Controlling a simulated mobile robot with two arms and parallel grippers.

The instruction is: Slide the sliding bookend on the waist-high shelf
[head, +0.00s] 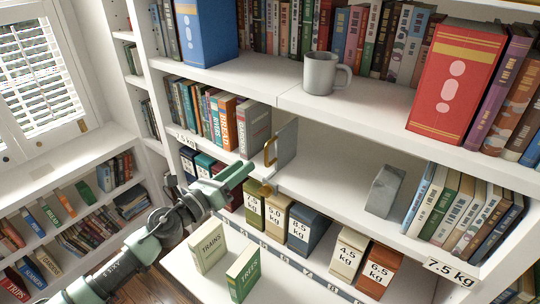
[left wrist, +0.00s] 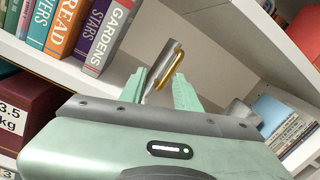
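The sliding bookend (head: 287,143) is an upright grey plate with a gold handle, on the waist-high shelf (head: 325,185) just right of a row of books. In the left wrist view the bookend (left wrist: 172,50) shows edge-on beyond my fingers, its gold handle angled between them. My left gripper (head: 250,176) is in front of the shelf, below and left of the handle in the head view. Its two green fingers (left wrist: 163,82) are apart, with the handle seen in the gap; I cannot tell whether they touch it. My right gripper is in neither view.
Books including a grey Gardens volume (head: 254,128) stand left of the bookend. A grey wedge block (head: 384,190) stands before the right-hand books (head: 460,210); the shelf between is clear. Above are a grey mug (head: 325,73) and books. Labelled weight boxes (head: 308,230) stand below.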

